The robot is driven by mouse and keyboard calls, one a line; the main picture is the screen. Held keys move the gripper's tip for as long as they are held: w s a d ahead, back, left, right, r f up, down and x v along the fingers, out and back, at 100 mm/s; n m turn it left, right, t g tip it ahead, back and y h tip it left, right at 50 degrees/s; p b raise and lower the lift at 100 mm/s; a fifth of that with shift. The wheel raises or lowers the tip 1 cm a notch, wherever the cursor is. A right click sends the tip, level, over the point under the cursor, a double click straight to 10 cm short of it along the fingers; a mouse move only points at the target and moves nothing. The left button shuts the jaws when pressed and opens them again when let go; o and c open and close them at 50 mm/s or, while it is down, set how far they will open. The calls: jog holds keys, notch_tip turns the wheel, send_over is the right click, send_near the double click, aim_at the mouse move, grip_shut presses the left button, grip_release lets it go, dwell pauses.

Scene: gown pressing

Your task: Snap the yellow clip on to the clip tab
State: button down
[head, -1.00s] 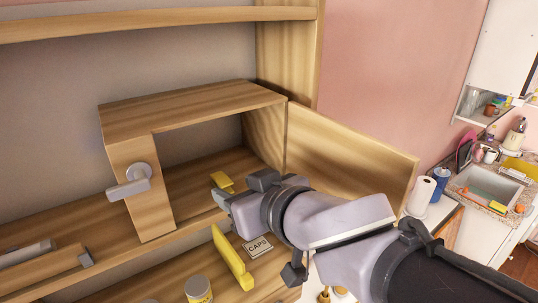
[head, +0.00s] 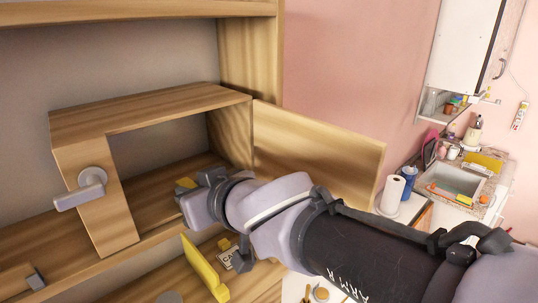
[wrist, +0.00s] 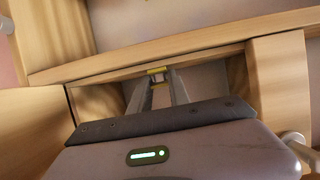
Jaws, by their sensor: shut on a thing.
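My gripper (head: 188,200) reaches into the open wooden cubby, shown in the head view. In the wrist view its two fingers (wrist: 160,84) extend into the cubby and are shut on the yellow clip (wrist: 157,71). Only a small yellow strip of the clip shows at the fingertips. In the head view a bit of the yellow clip (head: 186,183) shows just past the gripper; the rest is hidden behind it. I cannot make out the clip tab, nor whether the clip touches it.
The cubby's wooden door (head: 320,145) stands open on the right, close to my arm. A grey handle (head: 80,195) sticks out on the left panel. A sink (head: 455,180) is far right.

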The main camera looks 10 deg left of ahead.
dwell(0.3)
jog(key=shift+r+p, duration=1.3)
jog(key=shift+r, duration=0.45)
jog(key=c, duration=1.9)
grip_release()
grip_shut()
